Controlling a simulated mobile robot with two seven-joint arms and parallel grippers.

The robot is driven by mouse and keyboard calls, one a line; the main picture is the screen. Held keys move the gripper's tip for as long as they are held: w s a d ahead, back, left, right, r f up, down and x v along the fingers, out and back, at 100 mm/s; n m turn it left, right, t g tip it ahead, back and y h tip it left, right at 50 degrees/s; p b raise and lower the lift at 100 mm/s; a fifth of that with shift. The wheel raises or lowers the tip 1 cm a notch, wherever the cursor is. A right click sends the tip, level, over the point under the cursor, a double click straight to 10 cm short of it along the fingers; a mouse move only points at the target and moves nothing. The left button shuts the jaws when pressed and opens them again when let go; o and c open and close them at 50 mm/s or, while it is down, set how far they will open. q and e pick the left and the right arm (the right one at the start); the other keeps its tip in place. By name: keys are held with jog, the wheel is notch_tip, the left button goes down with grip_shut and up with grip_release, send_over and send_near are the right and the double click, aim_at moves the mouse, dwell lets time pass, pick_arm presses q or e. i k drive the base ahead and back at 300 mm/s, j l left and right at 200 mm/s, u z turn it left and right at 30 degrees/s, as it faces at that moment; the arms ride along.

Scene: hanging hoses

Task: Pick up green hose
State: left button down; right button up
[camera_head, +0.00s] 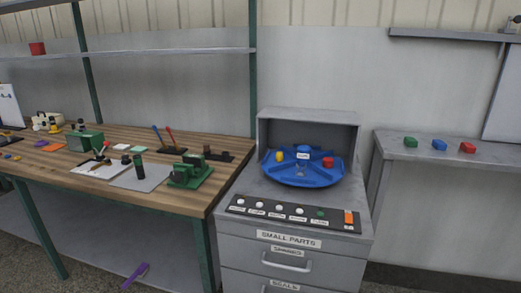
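I cannot make out a green hose in the head view. Neither of my grippers shows in it. Green things in view are a small green block (411,142) on the grey shelf at the right, a dark green upright cylinder (139,166) on the workbench, and a green vise-like fixture (190,173) near the bench's right front corner. None of them looks like a hanging hose.
A wooden workbench (150,196) stands at the left. A grey cabinet (250,247) beside it bears a blue divided turntable (305,181). Blue (439,145) and red (468,148) blocks lie on the right shelf (425,155). A purple object (134,276) lies low at the left.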

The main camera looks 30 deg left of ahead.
aim_at(138, 158)
jog(key=u, duration=1.9)
jog(key=i+j+z, duration=0.2)
jog(key=i, duration=0.3)
